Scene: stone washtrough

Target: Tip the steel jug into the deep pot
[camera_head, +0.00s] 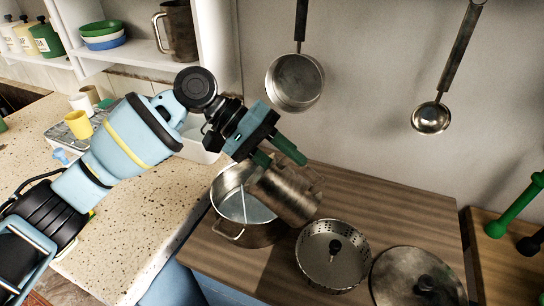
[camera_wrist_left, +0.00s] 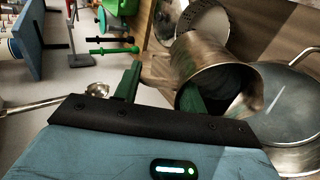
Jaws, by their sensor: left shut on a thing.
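My left gripper (camera_head: 276,154) is shut on the steel jug (camera_head: 288,194) and holds it tilted over the right side of the deep pot. The jug also shows in the left wrist view (camera_wrist_left: 208,62), its dark open mouth turned toward the camera and the pot. The deep pot (camera_head: 228,232) stands upright on the wooden top, with a pale grey-blue surface inside. A thin pale line crosses this surface; I cannot tell whether it is a stream or a reflection. The pot also shows in the left wrist view (camera_wrist_left: 296,158). The jug hides part of its rim. My right gripper is not in view.
A perforated steel pan (camera_head: 318,272) and a round lid (camera_head: 394,270) sit close right of the pot. A saucepan (camera_head: 294,82) and a ladle (camera_head: 430,118) hang on the wall. A green-handled thing (camera_head: 514,206) is at far right.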

